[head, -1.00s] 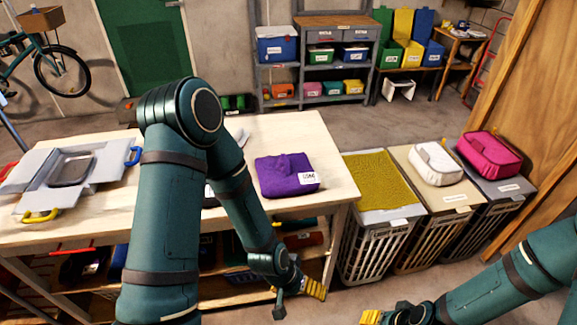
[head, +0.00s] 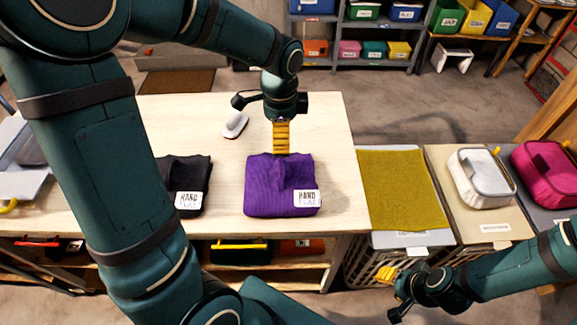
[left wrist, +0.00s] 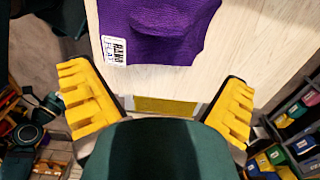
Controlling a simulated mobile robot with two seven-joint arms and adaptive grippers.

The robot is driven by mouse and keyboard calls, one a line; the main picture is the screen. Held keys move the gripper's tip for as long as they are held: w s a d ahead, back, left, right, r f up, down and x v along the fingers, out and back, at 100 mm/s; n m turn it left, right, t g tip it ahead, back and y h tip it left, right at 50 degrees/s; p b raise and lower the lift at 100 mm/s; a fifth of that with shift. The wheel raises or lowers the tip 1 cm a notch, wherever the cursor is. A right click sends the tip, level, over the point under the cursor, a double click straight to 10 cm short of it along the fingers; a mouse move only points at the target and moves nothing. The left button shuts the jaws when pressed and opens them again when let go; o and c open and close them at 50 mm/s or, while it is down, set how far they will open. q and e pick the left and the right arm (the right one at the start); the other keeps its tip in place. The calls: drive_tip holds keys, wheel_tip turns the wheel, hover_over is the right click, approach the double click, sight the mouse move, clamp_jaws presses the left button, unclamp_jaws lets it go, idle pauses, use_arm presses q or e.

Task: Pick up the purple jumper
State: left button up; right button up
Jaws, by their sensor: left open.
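The purple jumper (head: 268,184) lies folded on the pale wooden table, with a white "HAND FLAT" label at its front right corner. It also shows at the top of the left wrist view (left wrist: 165,28). My left gripper (head: 281,150) points down over the jumper's back edge. Its yellow-padded fingers are spread apart and empty in the left wrist view (left wrist: 160,105). I cannot tell whether the fingertips touch the cloth. My right gripper (head: 392,288) is low at the right, in front of the baskets; its finger opening is unclear.
A dark folded garment (head: 186,180) with a label lies left of the jumper. A white iron-like object (head: 235,125) lies behind. Right of the table (head: 335,150) stand baskets topped by an olive cloth (head: 400,190), a white case (head: 482,178) and a pink case (head: 546,172).

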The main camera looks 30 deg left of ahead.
sight(281, 166)
use_arm(q)
drive_tip(key=f+b, duration=0.1)
drive_tip(key=f, duration=0.7)
drive_tip(key=shift+s+f+b, duration=0.2)
drive_tip(key=shift+b, duration=0.1)
wheel_tip(281, 166, down, 5)
drive_tip(key=shift+w+a+f+b, duration=0.1)
drive_tip(key=shift+a+b, duration=0.05)
drive_tip(key=shift+b, duration=0.55)
use_arm(e)
drive_tip(key=f, duration=0.1)
drive_tip(key=s+f, duration=0.1)
drive_tip(key=f, duration=0.1)
drive_tip(key=shift+s+a, duration=0.1)
drive_tip(key=shift+s, duration=0.05)
use_arm(q)
drive_tip(key=c, duration=1.2)
drive_tip(key=shift+c, duration=0.2)
